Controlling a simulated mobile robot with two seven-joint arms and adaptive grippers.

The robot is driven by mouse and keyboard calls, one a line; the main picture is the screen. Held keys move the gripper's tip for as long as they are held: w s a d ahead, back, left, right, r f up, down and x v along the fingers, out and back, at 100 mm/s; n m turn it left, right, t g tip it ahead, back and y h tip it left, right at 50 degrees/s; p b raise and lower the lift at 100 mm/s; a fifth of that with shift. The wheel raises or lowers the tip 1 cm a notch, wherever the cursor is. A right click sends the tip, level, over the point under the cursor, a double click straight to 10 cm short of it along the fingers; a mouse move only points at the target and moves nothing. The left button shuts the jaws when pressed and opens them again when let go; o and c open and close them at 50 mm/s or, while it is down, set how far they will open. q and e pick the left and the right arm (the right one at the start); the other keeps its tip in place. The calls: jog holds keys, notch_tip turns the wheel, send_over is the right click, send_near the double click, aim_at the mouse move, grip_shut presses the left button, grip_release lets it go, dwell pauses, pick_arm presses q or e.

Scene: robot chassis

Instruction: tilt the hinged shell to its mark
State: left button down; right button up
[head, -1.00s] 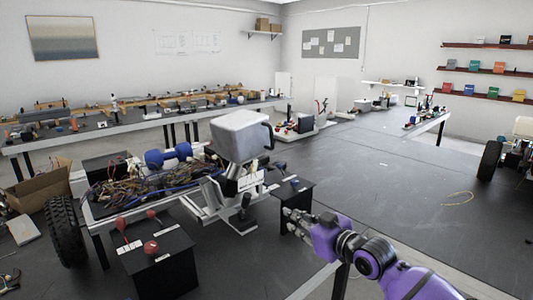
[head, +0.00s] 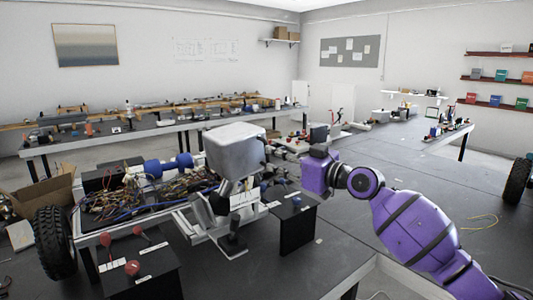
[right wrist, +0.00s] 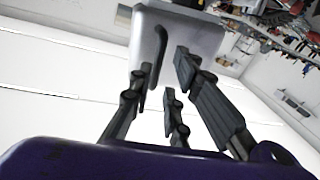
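The hinged shell (head: 232,152) is a light grey, box-like cover tilted up on the white frame of the chassis. Its black curved handle (right wrist: 160,52) shows in the right wrist view, on the face of the shell (right wrist: 203,37). My right gripper (head: 277,149) is just right of the shell in the head view, pointing at its handle side. In the right wrist view the fingers (right wrist: 160,78) are spread, with the handle beyond and between them and nothing held. I cannot tell whether any finger touches. No mark for the shell can be made out. My left gripper is out of view.
Bundled wires (head: 140,197) and blue cylinders (head: 168,166) lie on the chassis left of the shell. Black boxes with red knobs (head: 132,267) and dark levers stand in front. The dark table at right is largely clear.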

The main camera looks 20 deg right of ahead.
aim_at(268, 155)
jog(key=x, duration=0.4)
jog(key=shift+w, duration=0.4)
jog(key=shift+f, duration=0.1)
jog(key=shift+c, duration=0.4)
grip_shut()
